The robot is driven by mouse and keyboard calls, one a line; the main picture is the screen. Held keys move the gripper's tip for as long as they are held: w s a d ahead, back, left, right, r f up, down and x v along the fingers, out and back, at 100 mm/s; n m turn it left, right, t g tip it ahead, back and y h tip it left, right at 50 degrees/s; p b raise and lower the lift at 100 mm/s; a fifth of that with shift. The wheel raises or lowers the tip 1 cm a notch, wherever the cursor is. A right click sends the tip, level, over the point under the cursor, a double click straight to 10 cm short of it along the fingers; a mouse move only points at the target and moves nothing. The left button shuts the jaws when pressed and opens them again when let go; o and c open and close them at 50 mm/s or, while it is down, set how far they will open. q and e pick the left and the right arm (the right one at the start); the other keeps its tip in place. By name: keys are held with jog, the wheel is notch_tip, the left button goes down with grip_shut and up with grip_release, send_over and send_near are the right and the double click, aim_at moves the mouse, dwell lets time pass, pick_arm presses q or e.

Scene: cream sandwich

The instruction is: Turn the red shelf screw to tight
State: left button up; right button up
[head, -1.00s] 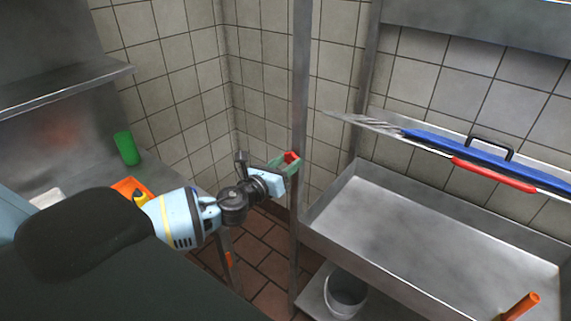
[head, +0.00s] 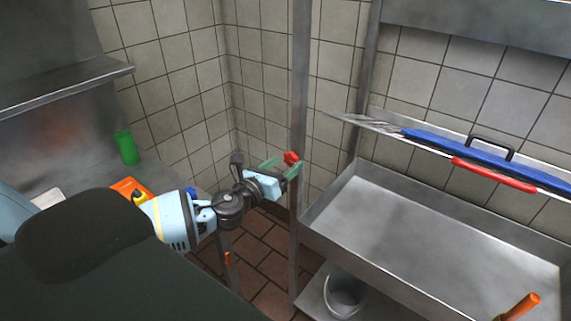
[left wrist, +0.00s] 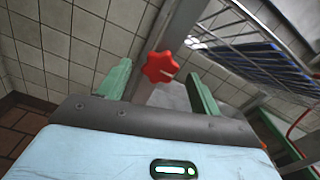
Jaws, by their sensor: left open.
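The red shelf screw (head: 291,158) is a lobed knob on the upright metal post (head: 299,100) of the shelf. My left gripper (head: 282,169) is at the post, right by the screw. In the left wrist view the green fingers of my left gripper (left wrist: 158,85) are spread wide, one on each side of the screw, with gaps between. I cannot tell whether they reach its depth. My right gripper is not in view.
A metal sink or tray shelf (head: 430,235) stands to the right, with a blue-and-red handled tool (head: 460,150) above it. A bucket (head: 345,292) sits below. A green cup (head: 127,148) and an orange container (head: 128,187) are on the left counter. Tiled walls lie behind.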

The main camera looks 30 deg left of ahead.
pick_arm(q)
jog(key=s, duration=0.6)
jog(key=shift+s+a, duration=0.25)
jog(key=shift+s, duration=0.05)
